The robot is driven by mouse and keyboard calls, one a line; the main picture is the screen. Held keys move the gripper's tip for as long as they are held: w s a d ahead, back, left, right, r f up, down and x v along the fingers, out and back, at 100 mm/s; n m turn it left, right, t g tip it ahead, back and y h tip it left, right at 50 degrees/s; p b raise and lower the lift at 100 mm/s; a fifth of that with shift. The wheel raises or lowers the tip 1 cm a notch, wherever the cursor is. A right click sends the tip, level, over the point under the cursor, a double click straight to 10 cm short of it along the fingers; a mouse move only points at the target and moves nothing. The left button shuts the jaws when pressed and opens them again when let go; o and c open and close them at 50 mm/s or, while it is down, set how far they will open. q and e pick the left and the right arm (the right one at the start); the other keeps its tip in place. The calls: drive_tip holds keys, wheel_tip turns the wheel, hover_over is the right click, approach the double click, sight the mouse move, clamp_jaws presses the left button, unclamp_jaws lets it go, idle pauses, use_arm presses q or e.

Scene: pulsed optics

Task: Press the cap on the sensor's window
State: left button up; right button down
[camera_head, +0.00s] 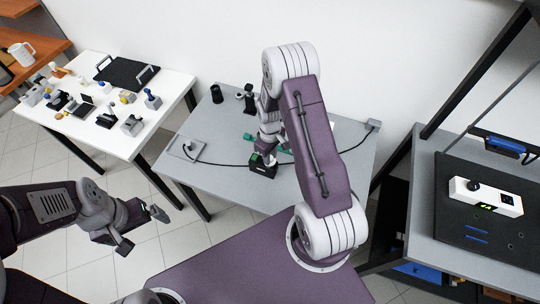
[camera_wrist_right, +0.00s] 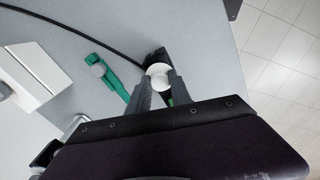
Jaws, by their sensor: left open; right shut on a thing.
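In the right wrist view, a white round piece, which looks like the cap (camera_wrist_right: 158,69), sits between the tips of my right gripper (camera_wrist_right: 158,87). The gripper is shut on it. A small black body, perhaps the sensor (camera_wrist_right: 155,54), lies right behind the cap, at the end of a black cable. I cannot tell whether cap and sensor touch. In the head view, my right gripper (camera_head: 263,170) is low over the middle of the grey table, and its black body hides the cap. My left gripper (camera_head: 140,228) is open and empty, left of the grey table.
A green piece with a grey knob (camera_wrist_right: 112,78) lies beside the right gripper. The grey table (camera_head: 330,170) also holds a black cylinder (camera_head: 217,93) and a small plate (camera_head: 185,150). A crowded white table (camera_head: 160,110) stands left; a meter (camera_head: 485,195) sits on the right bench.

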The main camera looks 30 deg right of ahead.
drive_tip(key=shift+f, duration=0.15)
drive_tip(key=shift+f+b, duration=0.4)
drive_tip(key=c, duration=1.1)
unclamp_jaws()
drive_tip(key=shift+r, duration=0.1)
wheel_tip(320, 180, up, 9)
drive_tip(key=shift+b, duration=0.65)
wheel_tip(320, 180, up, 4)
drive_tip(key=p, duration=0.3)
drive_tip(key=shift+p, duration=0.4)
